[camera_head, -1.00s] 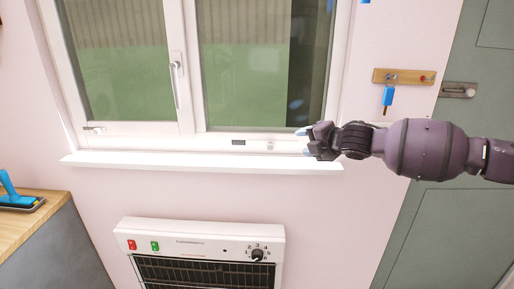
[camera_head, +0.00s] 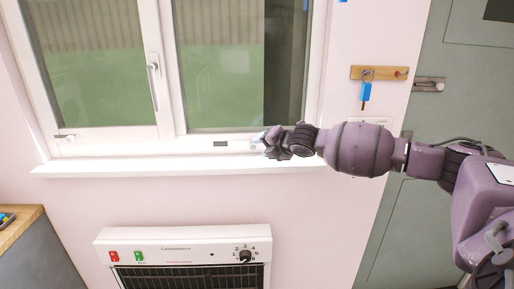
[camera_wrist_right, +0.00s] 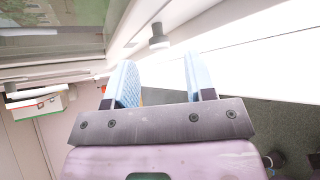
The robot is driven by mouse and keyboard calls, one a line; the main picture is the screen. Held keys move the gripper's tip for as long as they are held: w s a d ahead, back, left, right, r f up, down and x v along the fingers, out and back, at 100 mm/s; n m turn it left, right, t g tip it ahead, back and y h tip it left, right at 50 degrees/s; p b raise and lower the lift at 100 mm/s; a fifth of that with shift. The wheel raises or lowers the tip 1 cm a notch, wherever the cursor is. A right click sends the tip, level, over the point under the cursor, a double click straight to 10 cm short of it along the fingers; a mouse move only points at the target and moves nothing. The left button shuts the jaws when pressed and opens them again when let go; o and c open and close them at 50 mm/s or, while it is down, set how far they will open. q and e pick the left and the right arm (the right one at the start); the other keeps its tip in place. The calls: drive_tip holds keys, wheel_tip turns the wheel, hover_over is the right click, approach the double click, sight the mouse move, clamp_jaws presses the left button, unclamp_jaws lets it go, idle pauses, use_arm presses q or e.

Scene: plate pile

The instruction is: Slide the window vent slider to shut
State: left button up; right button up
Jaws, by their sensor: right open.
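My right gripper (camera_wrist_right: 163,70) has two pale blue padded fingers, apart and empty. I cannot tell whether they touch the knob. My left gripper is not in view.
The white sill (camera_head: 170,168) runs just below the rail and my gripper. A heater (camera_head: 185,248) is on the wall below. A wooden key rack (camera_head: 390,73) with a blue-tagged key hangs to the right, beside a green door (camera_head: 440,130). A wooden counter (camera_head: 20,222) stands lower left.

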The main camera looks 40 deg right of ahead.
sight(255, 146)
drive_tip(key=shift+x, duration=1.75)
drive_tip(key=shift+c, duration=0.2)
clamp_jaws()
